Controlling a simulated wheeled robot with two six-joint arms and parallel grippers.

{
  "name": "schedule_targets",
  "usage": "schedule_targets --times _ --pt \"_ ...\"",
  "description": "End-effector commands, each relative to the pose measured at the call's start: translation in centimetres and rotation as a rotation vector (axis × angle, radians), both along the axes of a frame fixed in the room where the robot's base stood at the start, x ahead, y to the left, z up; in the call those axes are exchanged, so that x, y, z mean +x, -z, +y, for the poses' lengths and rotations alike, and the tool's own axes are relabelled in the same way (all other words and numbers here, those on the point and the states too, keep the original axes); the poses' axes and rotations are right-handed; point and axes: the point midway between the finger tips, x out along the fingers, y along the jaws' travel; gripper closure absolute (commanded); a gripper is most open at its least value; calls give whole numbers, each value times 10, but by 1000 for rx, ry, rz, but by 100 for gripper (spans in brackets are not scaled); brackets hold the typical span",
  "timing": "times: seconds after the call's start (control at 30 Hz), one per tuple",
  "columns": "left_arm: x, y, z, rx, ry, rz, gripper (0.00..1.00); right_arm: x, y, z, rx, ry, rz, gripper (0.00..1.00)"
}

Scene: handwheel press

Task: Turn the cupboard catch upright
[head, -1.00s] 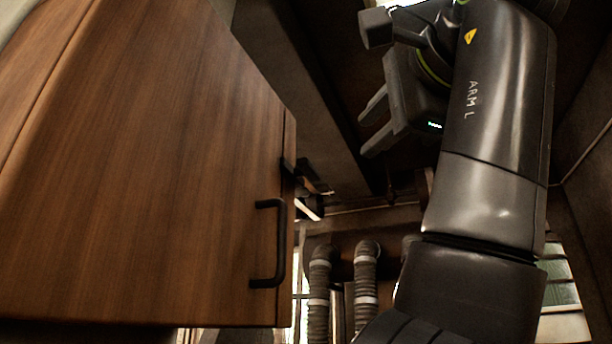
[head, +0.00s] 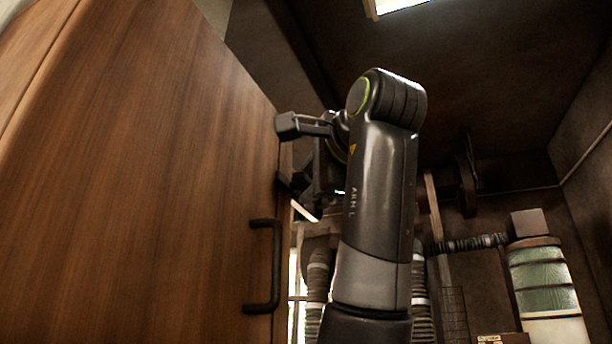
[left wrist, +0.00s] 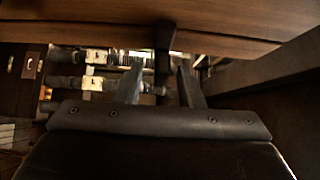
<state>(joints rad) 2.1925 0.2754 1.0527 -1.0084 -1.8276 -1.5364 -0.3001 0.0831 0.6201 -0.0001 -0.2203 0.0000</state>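The cupboard door is a brown wooden panel (head: 140,170) filling the left of the head view. The catch, a small black piece (head: 284,182), sits at the door's right edge, above the black handle (head: 277,265). My left arm's wrist hides part of it; its exact tilt is hard to tell. My left gripper (left wrist: 160,78) is open, its two fingers apart. In the left wrist view the dark catch (left wrist: 164,50) shows between and just beyond the fingertips; contact cannot be told. My right gripper is not in view.
Ribbed hoses (head: 318,285) stand behind my left arm. A green glass cylinder (head: 545,280) is at the right, joined to a dark hose (head: 470,243). The upper right of the head view is clear.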

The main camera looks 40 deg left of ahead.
Motion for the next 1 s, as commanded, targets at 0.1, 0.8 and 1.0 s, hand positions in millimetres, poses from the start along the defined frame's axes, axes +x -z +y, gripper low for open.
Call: schedule_targets --times 0.1,0.8,1.0 --pt "6 -1 12 -1 -1 -1 65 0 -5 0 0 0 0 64" --pt "10 0 17 -1 0 -1 100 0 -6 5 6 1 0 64" --pt "11 1 17 1 0 -10 100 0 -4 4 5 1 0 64"
